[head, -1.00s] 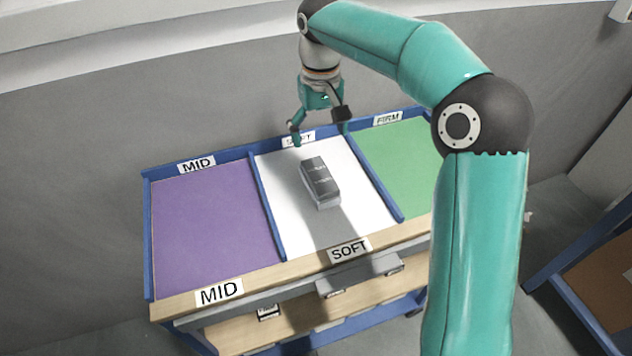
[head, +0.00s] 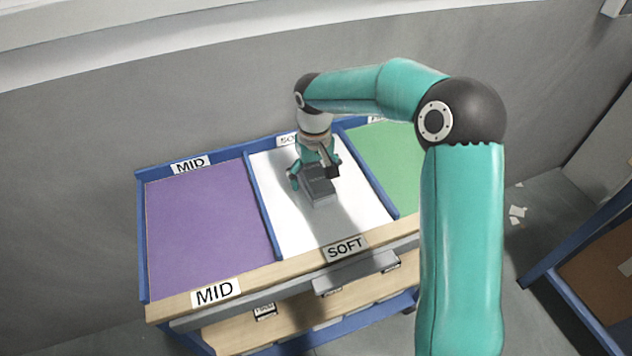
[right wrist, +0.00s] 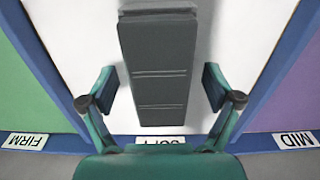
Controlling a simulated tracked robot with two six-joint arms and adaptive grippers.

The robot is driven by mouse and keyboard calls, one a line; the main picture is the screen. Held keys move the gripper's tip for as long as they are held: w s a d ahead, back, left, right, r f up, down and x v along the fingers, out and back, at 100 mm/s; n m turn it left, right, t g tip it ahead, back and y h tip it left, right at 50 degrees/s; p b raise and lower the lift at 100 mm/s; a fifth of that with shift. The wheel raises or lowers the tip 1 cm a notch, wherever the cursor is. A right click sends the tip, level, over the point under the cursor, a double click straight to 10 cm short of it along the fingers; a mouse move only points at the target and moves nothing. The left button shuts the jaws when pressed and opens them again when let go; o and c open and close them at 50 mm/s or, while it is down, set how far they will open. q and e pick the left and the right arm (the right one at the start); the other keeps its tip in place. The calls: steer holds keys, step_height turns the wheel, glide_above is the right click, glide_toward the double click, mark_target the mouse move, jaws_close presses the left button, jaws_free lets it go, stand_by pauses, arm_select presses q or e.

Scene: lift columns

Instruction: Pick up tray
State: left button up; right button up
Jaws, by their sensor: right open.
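The thing that best fits the tray is a dark grey oblong block (head: 318,187) lying on the white section marked SOFT (head: 290,225). In the right wrist view the dark block (right wrist: 157,65) lies lengthwise between the fingers. My right gripper (head: 315,178) is over the block's far end, with its fingers apart. In the right wrist view my right gripper (right wrist: 158,90) is open, one finger on each side of the block, with a gap on both sides. My left gripper is in neither view.
Blue dividers (head: 260,208) separate the white section from a purple section (head: 205,225) marked MID and a green section (head: 385,155). A wooden front edge (head: 285,270) carries labels. A blue-framed unit (head: 570,290) stands at the right. The purple section is bare.

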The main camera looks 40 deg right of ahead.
steer(key=shift+f, duration=0.1)
steer(key=shift+c, duration=0.2)
steer(key=c, duration=1.2)
